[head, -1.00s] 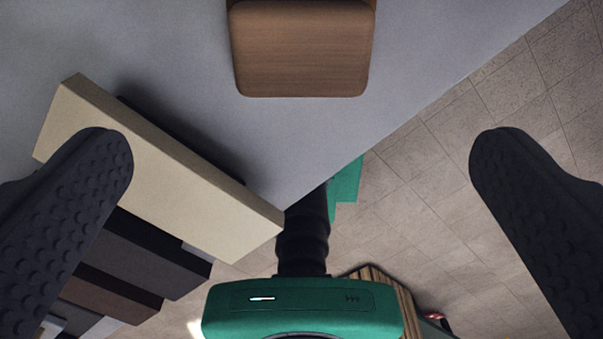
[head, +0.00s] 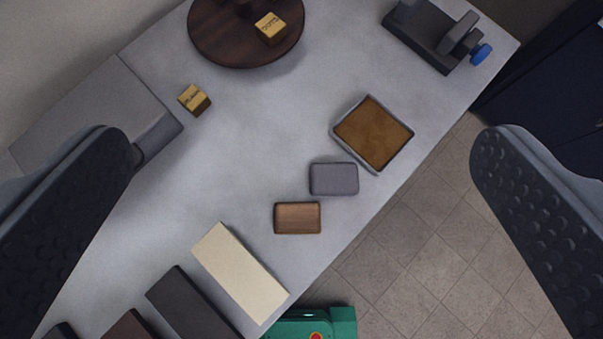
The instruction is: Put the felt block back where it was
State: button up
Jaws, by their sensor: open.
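A small grey block (head: 334,179) with rounded corners, which looks like the felt block, lies on the grey table (head: 235,130). A brown wood-grain block (head: 297,218) of similar size lies just below and left of it, with a small gap between. A square grey-rimmed tray with a brown inside (head: 372,133) lies just above and right of the grey block. My gripper (head: 300,148) is open and empty. Its two dark, dimpled fingers stand wide apart at the left and right, high above the table, with the blocks between them in the picture.
A cream slab (head: 240,272) and dark slabs (head: 190,300) lie at the lower left. Gold cubes lettered on top (head: 194,99) (head: 270,28), a round dark wooden stand (head: 225,45) and a dark clamp-like device with a blue knob (head: 440,35) are farther up. The table's middle is clear.

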jog(key=s+r+t, duration=0.2)
jog(key=s+r, duration=0.2)
jog(key=r, duration=0.3)
jog(key=s+r+t, duration=0.3)
jog(key=s+r, duration=0.1)
jog(key=r, duration=0.4)
jog(key=shift+s+r, duration=0.15)
jog(key=shift+s, duration=0.25)
